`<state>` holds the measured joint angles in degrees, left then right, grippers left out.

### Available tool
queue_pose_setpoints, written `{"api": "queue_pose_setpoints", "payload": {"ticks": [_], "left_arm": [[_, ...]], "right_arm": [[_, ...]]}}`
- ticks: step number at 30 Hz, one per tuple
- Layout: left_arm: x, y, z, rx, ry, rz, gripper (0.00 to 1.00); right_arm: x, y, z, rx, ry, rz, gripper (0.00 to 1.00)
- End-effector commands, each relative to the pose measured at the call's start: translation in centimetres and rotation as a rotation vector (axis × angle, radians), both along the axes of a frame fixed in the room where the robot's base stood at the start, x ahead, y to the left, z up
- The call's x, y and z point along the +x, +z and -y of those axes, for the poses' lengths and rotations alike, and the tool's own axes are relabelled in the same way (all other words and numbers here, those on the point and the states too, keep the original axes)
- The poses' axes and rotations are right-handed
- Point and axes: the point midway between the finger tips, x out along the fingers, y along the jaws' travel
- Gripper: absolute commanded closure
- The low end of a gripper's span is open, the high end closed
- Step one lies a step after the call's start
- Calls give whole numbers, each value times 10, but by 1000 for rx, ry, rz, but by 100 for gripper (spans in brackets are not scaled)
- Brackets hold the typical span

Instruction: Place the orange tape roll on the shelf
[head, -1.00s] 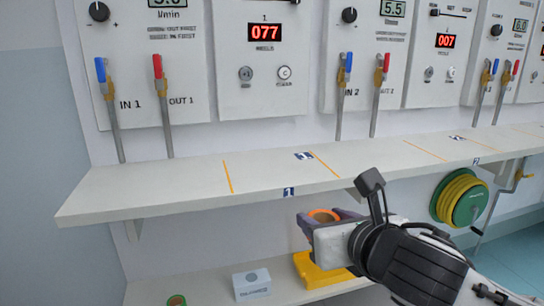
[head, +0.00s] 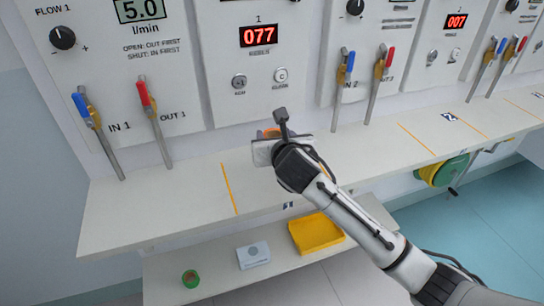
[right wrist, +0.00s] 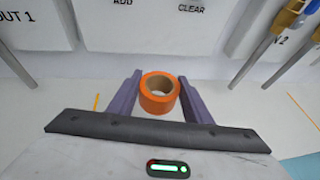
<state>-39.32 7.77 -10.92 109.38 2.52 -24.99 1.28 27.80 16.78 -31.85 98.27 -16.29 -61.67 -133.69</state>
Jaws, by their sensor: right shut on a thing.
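The orange tape roll (right wrist: 159,104) is between the two purple fingers of my right gripper (right wrist: 160,98) in the right wrist view. In the head view only a bit of the orange roll (head: 268,132) shows past the gripper (head: 265,140). My right gripper is shut on the roll, over the back part of the upper white shelf (head: 150,200). I cannot tell whether the roll touches the shelf. My left gripper is not in view.
Blue (head: 82,106) and red (head: 144,93) lever valves rise at the shelf's back. Orange lines (head: 229,188) mark its top. A green reel (head: 443,171) hangs at right.

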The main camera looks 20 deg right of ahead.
Motion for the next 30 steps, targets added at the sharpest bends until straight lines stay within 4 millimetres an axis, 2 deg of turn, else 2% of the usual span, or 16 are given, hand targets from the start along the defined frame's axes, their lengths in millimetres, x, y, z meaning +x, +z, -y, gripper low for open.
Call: {"api": "queue_pose_setpoints", "payload": {"ticks": [3,6,13,19,30], "left_arm": [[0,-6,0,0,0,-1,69],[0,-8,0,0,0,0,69],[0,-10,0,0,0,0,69],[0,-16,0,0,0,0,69],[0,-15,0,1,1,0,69]], "right_arm": [[-1,-28,0,1,-1,-7,77],[-1,-45,0,1,-1,-5,77],[-1,-63,0,1,0,-3,77],[-1,-92,0,2,-1,-5,77],[0,-96,0,-1,0,-2,77]]}}
